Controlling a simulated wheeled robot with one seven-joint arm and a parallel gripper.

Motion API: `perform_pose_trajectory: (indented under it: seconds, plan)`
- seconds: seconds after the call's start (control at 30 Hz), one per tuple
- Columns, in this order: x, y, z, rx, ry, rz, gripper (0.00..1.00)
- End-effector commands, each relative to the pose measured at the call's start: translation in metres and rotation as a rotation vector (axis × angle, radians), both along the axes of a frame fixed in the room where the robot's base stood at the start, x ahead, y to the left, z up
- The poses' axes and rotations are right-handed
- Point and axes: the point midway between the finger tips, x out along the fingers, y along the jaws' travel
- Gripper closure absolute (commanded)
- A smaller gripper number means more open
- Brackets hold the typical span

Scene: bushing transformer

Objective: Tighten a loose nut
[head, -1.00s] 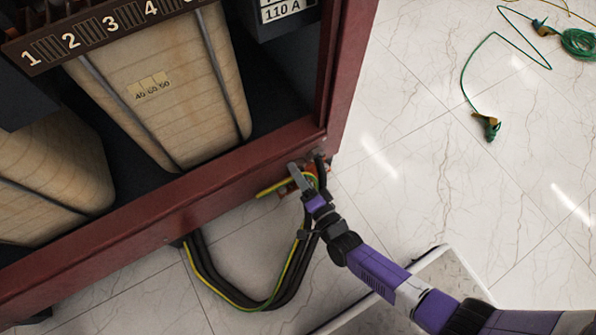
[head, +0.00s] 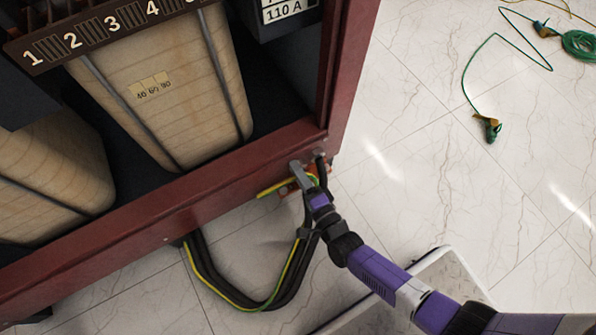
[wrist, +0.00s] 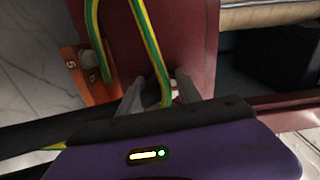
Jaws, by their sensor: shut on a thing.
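My gripper (head: 303,170) is at the lower right corner of the dark red cabinet frame, beside an orange plate (head: 289,187). In the wrist view its two grey fingers (wrist: 158,92) are closed in on a small part at the red frame, behind a green-yellow cable (wrist: 151,50). That part seems to be the nut, but the cable and fingers hide most of it. Another bolt head (wrist: 88,59) sits on the orange plate (wrist: 99,88), left of the fingers and apart from them.
Black and green-yellow cables (head: 245,300) loop below the frame (head: 165,210), close to my gripper. Tan coil blocks (head: 165,90) stand inside the cabinet. A pale tray-like object (head: 440,270) lies under my arm. A green cable with a clamp (head: 488,128) lies on open tiled floor at right.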

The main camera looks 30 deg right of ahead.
Motion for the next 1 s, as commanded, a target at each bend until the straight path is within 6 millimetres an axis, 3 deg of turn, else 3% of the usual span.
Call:
perform_pose_trajectory:
  seconds: [0.1,0.47,0.8,1.0]
  plan:
    - [-0.001,0.0,-0.002,-0.002,0.003,0.001,0.5]
    - [-0.006,-0.001,0.0,-0.002,0.002,0.0,0.5]
    - [-0.058,-0.001,0.001,-0.002,0.004,0.001,0.5]
    - [-0.077,0.0,-0.001,-0.002,0.003,0.001,0.5]
